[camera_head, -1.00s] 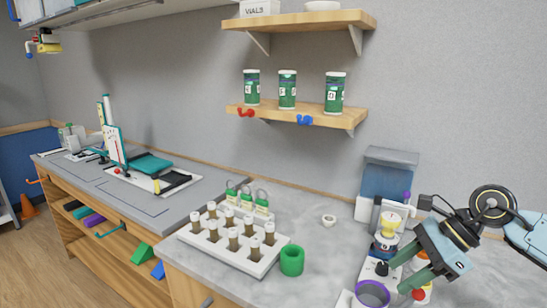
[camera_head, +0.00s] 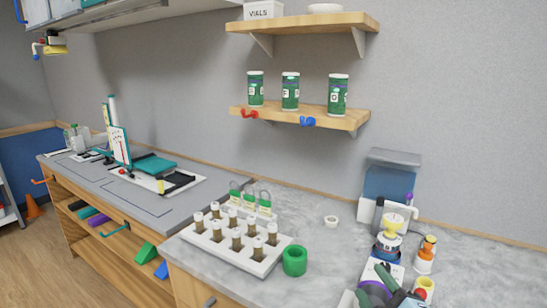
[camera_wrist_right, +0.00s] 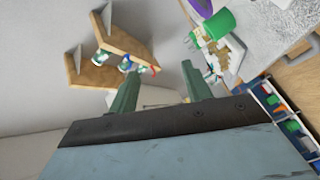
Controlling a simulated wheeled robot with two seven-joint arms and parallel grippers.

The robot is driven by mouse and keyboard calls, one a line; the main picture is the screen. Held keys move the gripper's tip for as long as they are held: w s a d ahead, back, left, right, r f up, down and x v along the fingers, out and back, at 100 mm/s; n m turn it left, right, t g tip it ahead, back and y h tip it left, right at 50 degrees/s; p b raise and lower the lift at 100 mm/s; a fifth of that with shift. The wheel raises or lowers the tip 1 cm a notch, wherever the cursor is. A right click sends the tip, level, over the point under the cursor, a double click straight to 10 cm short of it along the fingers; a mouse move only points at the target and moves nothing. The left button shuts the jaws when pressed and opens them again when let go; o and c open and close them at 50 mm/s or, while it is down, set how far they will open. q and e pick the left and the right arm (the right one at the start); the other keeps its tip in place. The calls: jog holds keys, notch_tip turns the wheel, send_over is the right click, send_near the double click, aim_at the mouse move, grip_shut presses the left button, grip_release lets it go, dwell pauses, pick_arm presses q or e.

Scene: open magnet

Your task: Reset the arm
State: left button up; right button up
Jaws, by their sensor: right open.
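My right gripper (camera_head: 381,281) shows at the bottom edge of the head view, in front of the bench equipment at the right. Only its green fingers and a bit of its body are in frame. In the right wrist view my right gripper (camera_wrist_right: 160,82) has its two green fingers spread apart with nothing between them. That view looks tilted toward the wall and shelves. My left gripper is in neither view.
A white rack (camera_head: 262,266) of brown vials and a green cup (camera_head: 294,261) stand on the bench. A device with a yellow top (camera_head: 394,222) and an orange-capped bottle (camera_head: 427,250) stand near my right gripper. Shelves (camera_head: 345,121) hold green canisters. Bench is clear at far right.

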jog(key=s+d+f+m+g+h, duration=0.35)
jog(key=s+f+m+g, duration=0.4)
jog(key=s+f, duration=0.4)
jog(key=s+f+m+g+y, duration=0.1)
jog(key=s+f+m+g, duration=0.15)
jog(key=s, duration=0.45)
jog(key=s+f+m+g, duration=0.2)
jog(key=s+f+g, duration=0.2)
jog(key=s, duration=0.3)
notch_tip(320, 180, down, 23)
jog(key=g, duration=0.1)
jog(key=s+d+f+g, duration=0.1)
jog(key=s+d+f, duration=0.1)
jog(key=s+f, duration=1.4)
jog(key=shift+s+d+f+n, duration=0.25)
jog(key=shift+s+f+n, duration=0.1)
jog(key=shift+s, duration=0.4)
